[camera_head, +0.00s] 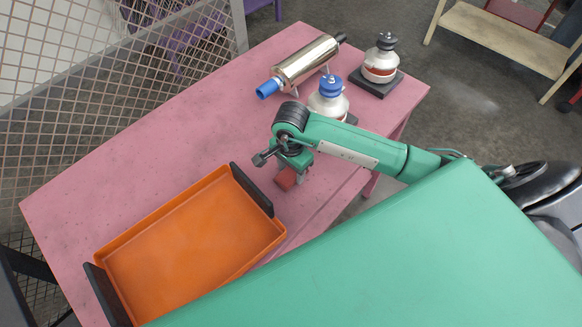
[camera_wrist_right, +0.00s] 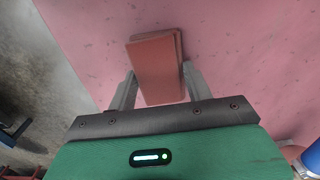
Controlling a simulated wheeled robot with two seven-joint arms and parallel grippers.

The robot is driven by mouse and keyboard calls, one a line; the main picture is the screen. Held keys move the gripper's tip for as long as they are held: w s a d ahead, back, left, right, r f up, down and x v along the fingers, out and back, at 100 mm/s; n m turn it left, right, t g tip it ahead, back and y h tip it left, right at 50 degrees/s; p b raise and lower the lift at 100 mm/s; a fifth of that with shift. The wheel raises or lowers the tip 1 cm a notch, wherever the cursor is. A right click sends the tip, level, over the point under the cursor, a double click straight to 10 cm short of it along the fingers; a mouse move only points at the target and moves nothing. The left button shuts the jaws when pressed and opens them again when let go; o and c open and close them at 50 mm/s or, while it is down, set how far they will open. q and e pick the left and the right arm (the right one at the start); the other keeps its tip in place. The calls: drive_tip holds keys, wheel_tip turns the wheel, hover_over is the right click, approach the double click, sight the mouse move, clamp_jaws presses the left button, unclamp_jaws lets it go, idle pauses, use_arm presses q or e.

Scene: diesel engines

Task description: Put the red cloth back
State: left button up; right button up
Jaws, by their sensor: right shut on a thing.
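The red cloth (camera_head: 286,180) is a small folded block at the pink table's front side, just right of the orange tray. In the right wrist view the cloth (camera_wrist_right: 157,68) lies between the two grey fingers. My right gripper (camera_head: 294,172) points down and is shut on the cloth, over the table. The right wrist view also shows the gripper (camera_wrist_right: 158,88) with a finger on each side of it. I cannot tell whether the cloth touches the table top. My left gripper is not in view.
The orange tray (camera_head: 190,238) with black handles is empty. The pink table's (camera_head: 130,150) left and middle are clear.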

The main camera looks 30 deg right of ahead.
sight(291, 172)
drive_tip(key=shift+f, duration=0.15)
drive_tip(key=o, duration=0.9)
drive_tip(key=shift+o, duration=0.2)
drive_tip(key=shift+r, duration=0.35)
wheel_tip(291, 172, up, 12)
drive_tip(key=b, duration=0.3)
drive_tip(key=shift+f, duration=0.15)
